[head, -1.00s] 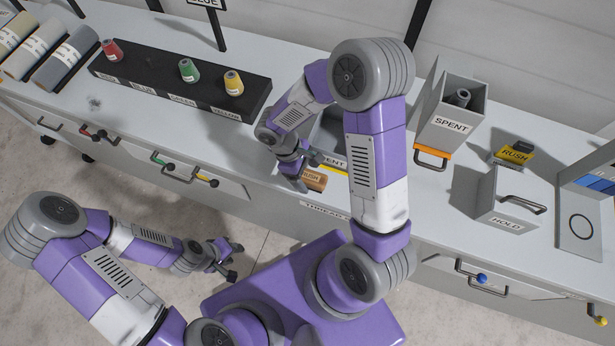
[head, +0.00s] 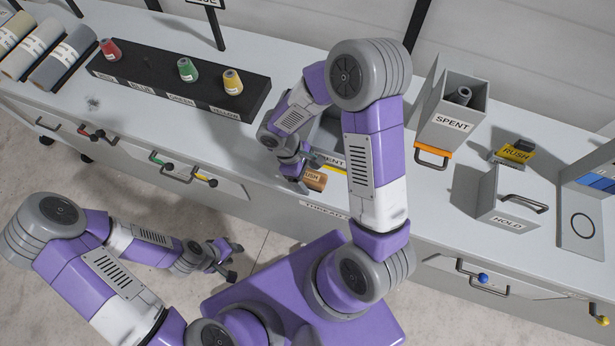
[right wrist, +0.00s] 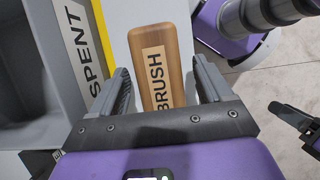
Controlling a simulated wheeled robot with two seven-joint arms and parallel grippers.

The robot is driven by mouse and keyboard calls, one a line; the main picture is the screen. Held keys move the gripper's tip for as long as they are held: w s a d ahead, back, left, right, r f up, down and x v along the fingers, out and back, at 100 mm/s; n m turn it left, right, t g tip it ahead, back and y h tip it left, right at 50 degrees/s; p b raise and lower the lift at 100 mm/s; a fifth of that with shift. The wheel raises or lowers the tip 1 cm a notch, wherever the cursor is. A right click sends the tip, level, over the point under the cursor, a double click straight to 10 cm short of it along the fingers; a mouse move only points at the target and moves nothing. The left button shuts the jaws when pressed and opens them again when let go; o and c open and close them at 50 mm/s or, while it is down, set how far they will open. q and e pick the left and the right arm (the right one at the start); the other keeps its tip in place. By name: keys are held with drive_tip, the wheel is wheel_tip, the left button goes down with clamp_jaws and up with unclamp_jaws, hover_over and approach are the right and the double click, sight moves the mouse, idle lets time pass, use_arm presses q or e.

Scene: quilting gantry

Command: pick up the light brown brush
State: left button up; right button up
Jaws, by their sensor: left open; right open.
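The light brown brush (right wrist: 155,50) is a wooden block with a label reading BRUSH. In the right wrist view it lies between the two spread fingers of my right gripper (right wrist: 162,78), with gaps at its sides. In the head view the brush (head: 316,180) shows partly, near the front edge of the counter, beside the right gripper (head: 300,180), whose fingers are partly hidden there. My left gripper (head: 234,261) is open and empty, low in front of the counter.
A grey bin (right wrist: 30,60) labelled SPENT with a yellow edge stands right beside the brush. A black spool rack (head: 150,80) lies at left.

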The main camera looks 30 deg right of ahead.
sight(307, 175)
drive_tip(key=c, duration=1.1)
drive_tip(key=shift+r+p, duration=0.45)
wheel_tip(307, 175, up, 10)
drive_tip(key=shift+f+p, duration=0.15)
drive_tip(key=shift+p, duration=0.3)
